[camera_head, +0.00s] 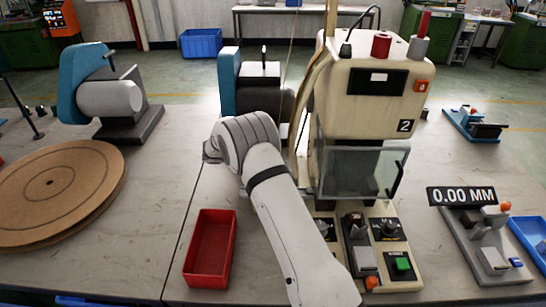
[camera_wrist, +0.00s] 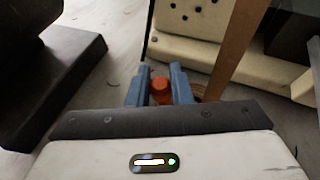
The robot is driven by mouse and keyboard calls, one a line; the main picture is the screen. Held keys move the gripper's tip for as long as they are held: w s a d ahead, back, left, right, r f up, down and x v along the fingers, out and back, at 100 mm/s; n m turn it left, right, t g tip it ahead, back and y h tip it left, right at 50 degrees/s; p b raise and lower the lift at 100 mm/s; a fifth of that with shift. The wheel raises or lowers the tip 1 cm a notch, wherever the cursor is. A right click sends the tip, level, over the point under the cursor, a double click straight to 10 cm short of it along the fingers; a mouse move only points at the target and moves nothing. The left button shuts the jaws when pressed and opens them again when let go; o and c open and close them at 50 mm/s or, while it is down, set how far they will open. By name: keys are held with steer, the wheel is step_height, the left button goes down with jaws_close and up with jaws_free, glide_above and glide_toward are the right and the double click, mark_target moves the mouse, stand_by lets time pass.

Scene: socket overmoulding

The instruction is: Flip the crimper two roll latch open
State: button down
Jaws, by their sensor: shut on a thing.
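Crimper two (camera_head: 375,105) is the cream machine marked "2" in the head view. Its cream side panel also shows at the upper right of the wrist view (camera_wrist: 190,50). My gripper (camera_wrist: 160,78) has blue fingers, shut around a small orange-red knob (camera_wrist: 160,88), which appears to be the roll latch. The fingers touch both sides of the knob. The rest of the latch is hidden behind the fingers and gripper body. In the head view my arm reaches to the left of the crimper, and its wrist hides the gripper and latch.
A brown strip (camera_wrist: 238,45) runs close to the right of my fingers. A dark block (camera_wrist: 60,80) stands at left. In the head view, a red tray (camera_head: 211,250) lies left of my arm and a brown disc (camera_head: 60,190) farther left.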

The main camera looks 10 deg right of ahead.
steer(key=m+g, duration=0.2)
steer(key=m+g+b, duration=0.1)
steer(key=g, duration=0.1)
steer(key=shift+w+a+f, duration=0.15)
steer(key=shift+w+a, duration=0.1)
steer(key=shift+w, duration=0.05)
steer(key=shift+w+a+m+g+b, duration=0.15)
steer(key=shift+m+g+b, duration=0.15)
steer(key=shift+m+g, duration=0.95)
steer(key=shift+w+m+g, duration=0.1)
steer(key=shift+m+g, duration=0.55)
steer(key=c, duration=1.3)
jaws_free()
steer(key=shift+r, duration=0.2)
step_height(320, 180, up, 10)
steer(key=p, duration=0.7)
